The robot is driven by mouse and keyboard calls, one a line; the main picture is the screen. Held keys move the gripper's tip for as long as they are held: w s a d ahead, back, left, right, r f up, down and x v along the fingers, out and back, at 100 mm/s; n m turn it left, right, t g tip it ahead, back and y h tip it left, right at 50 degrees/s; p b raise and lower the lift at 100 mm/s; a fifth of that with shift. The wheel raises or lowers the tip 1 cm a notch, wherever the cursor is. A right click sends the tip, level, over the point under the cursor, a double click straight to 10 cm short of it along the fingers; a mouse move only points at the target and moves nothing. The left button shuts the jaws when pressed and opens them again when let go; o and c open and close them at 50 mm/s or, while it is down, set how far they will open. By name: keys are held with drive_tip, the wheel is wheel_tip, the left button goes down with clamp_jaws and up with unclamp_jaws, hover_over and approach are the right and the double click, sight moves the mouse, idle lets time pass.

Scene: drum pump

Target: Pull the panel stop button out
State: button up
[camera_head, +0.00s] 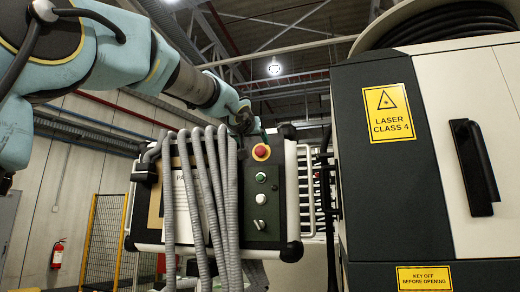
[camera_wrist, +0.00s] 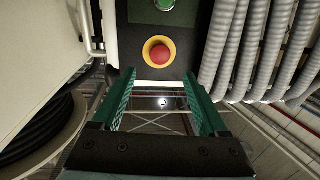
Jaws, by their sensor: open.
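The panel stop button (camera_head: 261,152) is a red mushroom head on a yellow ring, near the top of the dark control panel (camera_head: 262,222). In the wrist view the stop button (camera_wrist: 160,54) lies above centre, just beyond my fingertips and between their lines. My gripper (camera_wrist: 164,78) is open and empty, with two green fingers either side of the button's line. In the head view my gripper (camera_head: 245,122) is at the panel's top edge, just above the button, partly hard to make out. I cannot tell the exact gap between fingers and button.
Several grey corrugated hoses (camera_head: 208,190) hang in front of the panel, left of the button; they show close on the right in the wrist view. Below the button are a green button (camera_head: 261,177), a white button (camera_head: 260,198) and a switch (camera_head: 259,224). A laser cabinet (camera_head: 390,180) stands at right.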

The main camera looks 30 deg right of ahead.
sight(260, 151)
drive_tip(key=p+x, duration=0.4)
drive_tip(key=x, duration=0.4)
drive_tip(key=shift+w+r, duration=0.1)
drive_tip(key=shift+w, duration=0.1)
drive_tip(key=shift+w+d, duration=0.25)
clamp_jaws()
